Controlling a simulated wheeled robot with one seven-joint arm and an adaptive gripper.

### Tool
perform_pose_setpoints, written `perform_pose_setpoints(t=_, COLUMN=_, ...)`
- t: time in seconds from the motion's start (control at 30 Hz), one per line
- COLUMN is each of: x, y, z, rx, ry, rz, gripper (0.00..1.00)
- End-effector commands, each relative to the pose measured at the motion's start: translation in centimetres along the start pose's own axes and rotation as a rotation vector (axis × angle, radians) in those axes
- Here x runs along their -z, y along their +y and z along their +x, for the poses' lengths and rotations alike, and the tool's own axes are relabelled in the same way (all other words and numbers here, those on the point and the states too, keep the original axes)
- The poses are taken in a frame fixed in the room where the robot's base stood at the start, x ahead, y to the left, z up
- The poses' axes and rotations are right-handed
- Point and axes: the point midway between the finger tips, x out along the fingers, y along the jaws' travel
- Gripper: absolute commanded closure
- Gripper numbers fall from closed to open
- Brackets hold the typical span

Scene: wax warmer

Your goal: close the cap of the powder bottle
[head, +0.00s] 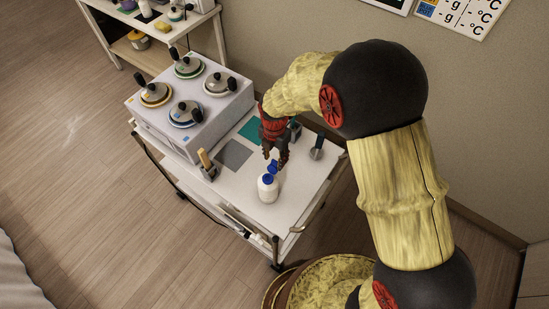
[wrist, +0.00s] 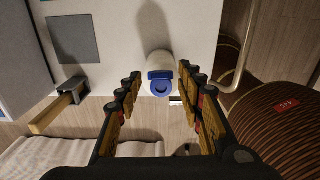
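The powder bottle (head: 268,189) is white and stands upright near the front edge of the white cart top. Its blue cap (head: 271,168) appears flipped up, with a blue collar on the bottle's neck below it. In the wrist view the bottle (wrist: 158,60) shows its blue cap (wrist: 160,87) in the middle, between the two finger rows. My gripper (head: 277,158) is just above and behind the cap, fingers pointing down. In the wrist view my gripper (wrist: 160,73) is open and empty. I cannot tell whether a finger touches the cap.
A wax warmer (head: 190,105) with several lidded pots stands left on the cart (head: 290,207). A holder with a wooden handle (head: 207,163) and a grey pad (head: 233,154) lie left of the bottle. A dark-handled tool (head: 318,147) stands to its right. The cart's front corner is clear.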

Motion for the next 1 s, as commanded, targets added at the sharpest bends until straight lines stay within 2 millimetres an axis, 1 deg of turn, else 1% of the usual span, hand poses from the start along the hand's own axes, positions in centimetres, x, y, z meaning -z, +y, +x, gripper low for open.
perform_pose_setpoints(t=0.03, x=0.00, y=-0.01, z=0.40, rx=0.000, ry=0.000, rz=0.000, gripper=0.62)
perform_pose_setpoints(t=0.13, x=-0.01, y=0.00, z=0.79, rx=0.000, ry=0.000, rz=0.001, gripper=0.62)
perform_pose_setpoints(t=0.4, x=-0.01, y=0.00, z=0.88, rx=-0.001, ry=0.000, rz=0.001, gripper=0.63)
perform_pose_setpoints(t=1.0, x=-0.01, y=0.00, z=0.86, rx=-0.001, ry=0.000, rz=0.001, gripper=0.97)
